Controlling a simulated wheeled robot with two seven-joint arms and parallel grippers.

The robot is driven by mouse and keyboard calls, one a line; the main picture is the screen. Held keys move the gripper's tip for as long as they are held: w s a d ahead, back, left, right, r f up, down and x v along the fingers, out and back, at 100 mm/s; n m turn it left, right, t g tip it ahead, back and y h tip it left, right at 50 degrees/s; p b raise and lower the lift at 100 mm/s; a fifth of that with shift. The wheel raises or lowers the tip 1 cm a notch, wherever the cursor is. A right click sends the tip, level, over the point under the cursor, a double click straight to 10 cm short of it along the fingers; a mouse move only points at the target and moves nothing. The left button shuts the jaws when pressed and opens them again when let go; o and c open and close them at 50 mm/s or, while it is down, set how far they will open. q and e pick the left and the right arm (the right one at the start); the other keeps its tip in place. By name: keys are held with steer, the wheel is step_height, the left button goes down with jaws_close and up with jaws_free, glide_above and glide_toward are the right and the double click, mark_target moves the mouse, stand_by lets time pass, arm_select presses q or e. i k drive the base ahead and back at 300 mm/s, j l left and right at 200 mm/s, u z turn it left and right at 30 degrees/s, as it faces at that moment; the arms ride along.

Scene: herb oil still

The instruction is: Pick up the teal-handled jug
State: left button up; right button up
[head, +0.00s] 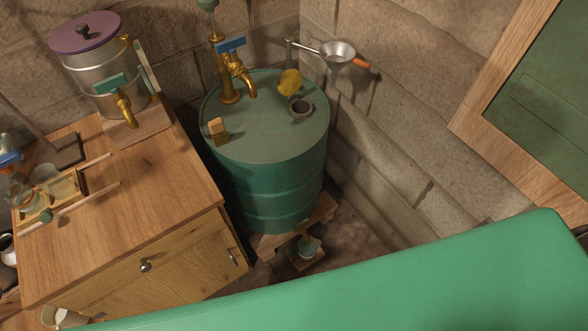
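No jug with a clearly teal handle can be made out. A small glass vessel (28,203) stands at the left end of the wooden worktop, with a small teal part (46,215) beside or on it. I cannot tell whether this part is a handle. A glass vessel with pale contents (63,186) sits in a wooden rack next to it. A small item with teal on it (309,248) is low under the drum's spout side, too small to identify. Neither of my grippers is in view.
A metal urn (97,72) with a brass tap stands on the wooden cabinet (150,215). A green drum (270,165) stands beside it. A funnel (338,52) hangs on the wall. A large green surface (400,285) fills the foreground and hides the floor there.

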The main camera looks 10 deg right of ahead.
mark_target(306, 252)
steer(key=k+j, duration=0.2)
steer(key=k, duration=0.25)
steer(key=k+j, duration=0.25)
steer(key=k, duration=0.25)
steer(key=k+j, duration=0.2)
steer(key=k, duration=0.25)
